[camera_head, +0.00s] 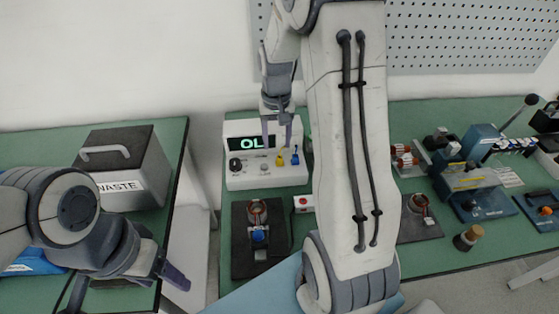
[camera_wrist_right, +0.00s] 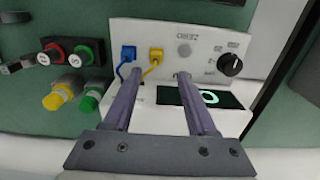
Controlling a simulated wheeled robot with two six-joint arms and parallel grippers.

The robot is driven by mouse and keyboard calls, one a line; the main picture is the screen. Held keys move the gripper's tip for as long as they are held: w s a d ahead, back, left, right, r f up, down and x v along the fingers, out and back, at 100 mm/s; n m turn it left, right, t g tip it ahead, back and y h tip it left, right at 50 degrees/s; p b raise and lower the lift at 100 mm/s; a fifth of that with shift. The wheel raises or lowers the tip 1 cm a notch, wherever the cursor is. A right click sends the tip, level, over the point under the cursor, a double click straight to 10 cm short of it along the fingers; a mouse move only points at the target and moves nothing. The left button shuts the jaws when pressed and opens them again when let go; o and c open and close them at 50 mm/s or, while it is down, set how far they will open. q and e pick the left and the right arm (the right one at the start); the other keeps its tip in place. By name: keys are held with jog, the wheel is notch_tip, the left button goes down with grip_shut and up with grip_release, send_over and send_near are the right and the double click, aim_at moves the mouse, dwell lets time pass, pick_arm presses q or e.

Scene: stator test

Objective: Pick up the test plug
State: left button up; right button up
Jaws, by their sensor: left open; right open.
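A blue test plug (camera_head: 295,158) and a yellow test plug (camera_head: 280,161) sit on the front of the white tester (camera_head: 262,180), whose display reads "OL". In the right wrist view, the blue plug (camera_wrist_right: 128,53) and yellow plug (camera_wrist_right: 155,54) sit side by side in the panel, each with a cable. My right gripper (camera_head: 277,143) is open and empty above the tester; its fingers (camera_wrist_right: 158,78) point at the panel, with the yellow plug between their tips and the blue plug near one tip. My left gripper (camera_head: 160,272) is open and empty at the lower left, by the waste table.
A black fixture (camera_head: 240,262) holds a copper-wound stator (camera_head: 257,212) in front of the tester. A small box with a red button (camera_head: 303,203) stands beside it. A waste bin (camera_head: 153,186) is at left. My right arm hides the bench middle; several tools stand on the right.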

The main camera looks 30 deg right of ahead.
aim_at(280, 156)
jog(key=shift+s+d+f, duration=0.1)
jog(key=shift+s+f, duration=0.15)
jog(key=shift+f, duration=1.15)
jog(key=shift+s+d+f, duration=0.1)
jog(key=shift+s+f, duration=0.1)
jog(key=shift+f, duration=1.15)
grip_shut()
